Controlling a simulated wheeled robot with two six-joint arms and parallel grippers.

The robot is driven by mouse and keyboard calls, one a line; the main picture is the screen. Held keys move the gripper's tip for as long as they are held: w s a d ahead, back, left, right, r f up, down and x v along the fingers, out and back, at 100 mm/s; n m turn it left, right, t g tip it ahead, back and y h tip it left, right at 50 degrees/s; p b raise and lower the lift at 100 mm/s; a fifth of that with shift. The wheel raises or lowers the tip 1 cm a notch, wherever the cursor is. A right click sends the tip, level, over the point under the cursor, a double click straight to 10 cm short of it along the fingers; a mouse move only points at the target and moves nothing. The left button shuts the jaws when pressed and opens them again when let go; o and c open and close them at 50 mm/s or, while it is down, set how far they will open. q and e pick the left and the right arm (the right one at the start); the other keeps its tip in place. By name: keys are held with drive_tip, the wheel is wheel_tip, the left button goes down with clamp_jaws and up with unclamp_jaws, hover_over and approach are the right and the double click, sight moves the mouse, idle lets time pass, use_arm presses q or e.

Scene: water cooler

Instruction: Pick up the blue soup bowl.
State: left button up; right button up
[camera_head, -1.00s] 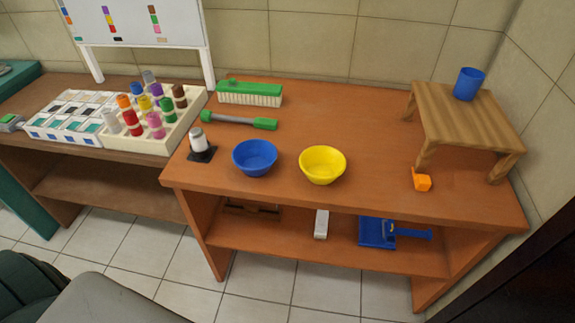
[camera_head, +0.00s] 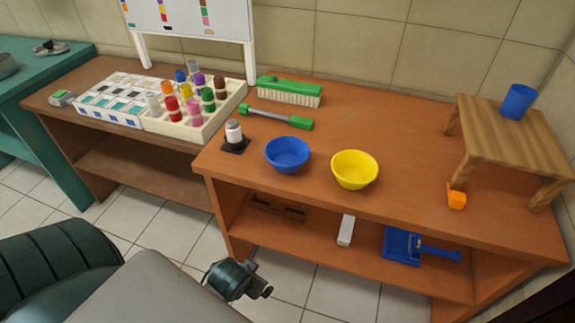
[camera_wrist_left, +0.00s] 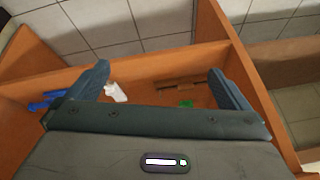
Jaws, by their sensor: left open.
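The blue soup bowl (camera_head: 288,154) stands upright and looks empty on the orange-brown table, near its front edge, in the head view. A yellow bowl (camera_head: 354,169) stands just right of it, with a gap between. My left gripper (camera_wrist_left: 158,78) is open and empty in the left wrist view, its fingers spread in front of the table's lower shelf. The blue bowl does not show in that view. A dark part of my arm is low in the head view, in front of and below the blue bowl. My right gripper is not in view.
A white shaker (camera_head: 233,132) on a black pad is left of the blue bowl. A green-ended tool (camera_head: 275,117) and a green brush (camera_head: 289,90) lie behind. A small wooden stand (camera_head: 515,140) holds a blue cup (camera_head: 518,101). The table's middle right is clear.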

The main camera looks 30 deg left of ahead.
use_arm(q)
drive_tip(key=w+a+r+n+t+y, duration=0.25)
drive_tip(key=w+r+t, duration=0.25)
drive_tip(key=w+r, duration=0.45)
drive_tip(key=t, duration=0.6)
approach(285, 163)
drive_tip(key=w, duration=0.1)
drive_tip(key=w+r, duration=0.1)
drive_tip(key=w+p, duration=0.1)
drive_tip(key=shift+a+r+h, duration=0.25)
drive_tip(key=shift+w+a, duration=0.1)
drive_tip(key=shift+w, duration=0.35)
drive_tip(key=p+x, duration=0.1)
drive_tip(key=x, duration=0.3)
drive_tip(key=shift+w+f+p, duration=0.1)
drive_tip(key=shift+p, duration=0.2)
drive_tip(key=shift+w+f, duration=0.1)
drive_tip(key=shift+w, duration=0.15)
drive_tip(key=c, duration=0.7)
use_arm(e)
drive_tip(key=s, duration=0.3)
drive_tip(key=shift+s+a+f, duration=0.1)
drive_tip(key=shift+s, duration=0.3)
